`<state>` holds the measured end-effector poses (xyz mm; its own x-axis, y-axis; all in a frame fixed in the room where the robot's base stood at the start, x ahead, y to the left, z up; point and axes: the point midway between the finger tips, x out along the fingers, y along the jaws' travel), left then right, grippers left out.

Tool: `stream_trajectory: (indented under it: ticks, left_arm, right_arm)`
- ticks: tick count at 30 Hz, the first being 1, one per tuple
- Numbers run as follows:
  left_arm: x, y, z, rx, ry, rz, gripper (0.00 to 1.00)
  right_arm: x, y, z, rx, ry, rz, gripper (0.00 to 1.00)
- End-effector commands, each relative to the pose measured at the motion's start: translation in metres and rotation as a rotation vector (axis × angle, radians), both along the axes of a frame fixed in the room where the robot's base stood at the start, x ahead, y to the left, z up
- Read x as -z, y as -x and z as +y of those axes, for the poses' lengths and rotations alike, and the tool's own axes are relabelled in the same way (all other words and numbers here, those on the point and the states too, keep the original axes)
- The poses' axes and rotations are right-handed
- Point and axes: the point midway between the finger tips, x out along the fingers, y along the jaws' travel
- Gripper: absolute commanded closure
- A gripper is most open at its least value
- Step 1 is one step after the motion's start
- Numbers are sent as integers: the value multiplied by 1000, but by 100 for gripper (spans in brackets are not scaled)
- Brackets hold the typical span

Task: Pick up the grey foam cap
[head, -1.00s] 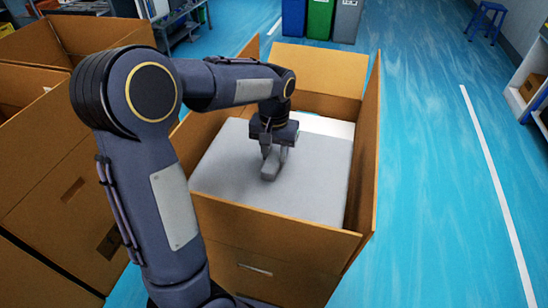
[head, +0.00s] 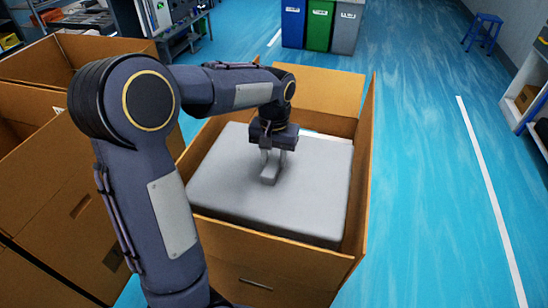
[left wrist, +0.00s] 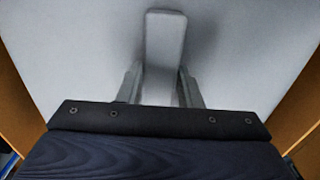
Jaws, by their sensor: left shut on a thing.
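The grey foam cap (head: 310,196) is a broad flat slab with a raised handle-like block in its middle, inside an open cardboard box. My left gripper (head: 272,163) points down at the cap and is shut on that raised block. In the left wrist view the fingers (left wrist: 163,90) stand on either side of the block, and the cap (left wrist: 80,60) fills most of the view. The cap's thick front side shows above the box floor. My right gripper is not in view.
The cardboard box (head: 300,255) has its walls close around the cap, with a far flap (head: 318,90) standing up. More open boxes (head: 50,190) stand at the left. Coloured bins (head: 320,25) stand at the back.

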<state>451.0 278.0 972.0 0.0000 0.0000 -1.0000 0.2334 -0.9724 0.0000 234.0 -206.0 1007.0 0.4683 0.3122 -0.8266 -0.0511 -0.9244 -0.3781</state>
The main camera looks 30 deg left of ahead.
Motion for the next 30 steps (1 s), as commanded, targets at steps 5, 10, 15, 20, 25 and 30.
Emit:
stream_trajectory:
  ticks: [5, 10, 15, 20, 25, 30]
  left_arm:
    - [-28, 0, 0, 0, 0, -1, 100]
    - [-48, 0, 0, 0, 0, -1, 100]
    - [-69, 0, 0, 0, 1, -1, 100]
    - [-88, 0, 0, 0, 1, -2, 100]
    - [-109, 0, 0, 0, 1, -2, 100]
    - [-126, 0, 0, 0, 0, -1, 100]
  right_arm:
    - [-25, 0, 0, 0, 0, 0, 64]
    - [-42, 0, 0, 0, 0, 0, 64]
    - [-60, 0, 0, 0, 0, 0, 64]
    - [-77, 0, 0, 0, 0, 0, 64]
    - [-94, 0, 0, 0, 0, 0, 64]
    - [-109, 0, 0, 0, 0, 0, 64]
